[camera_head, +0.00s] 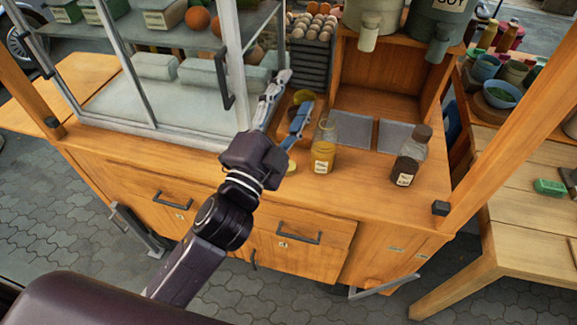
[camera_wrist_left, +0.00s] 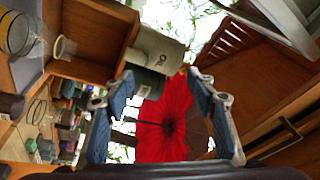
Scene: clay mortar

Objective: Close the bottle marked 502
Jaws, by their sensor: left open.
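An open glass bottle with yellow contents and a pale label (camera_head: 323,152) stands upright on the wooden counter. A dark bottle with a brown cap (camera_head: 408,158) stands upright to its right. Their label numbers are too small to read surely. A small yellowish round lid (camera_head: 291,167) lies flat at the counter's front edge, left of the yellow bottle. My left gripper (camera_head: 294,92) is above the counter, left of the yellow bottle, its fingers spread and empty. The left wrist view shows nothing between its fingers (camera_wrist_left: 160,85). My right gripper does not show.
A glass-fronted cabinet (camera_head: 140,70) stands left and behind my left arm. Egg trays (camera_head: 311,60) and two dispensers (camera_head: 372,15) are at the back. Grey mats (camera_head: 352,131) lie behind the bottles. A side table (camera_head: 535,225) stands at the right.

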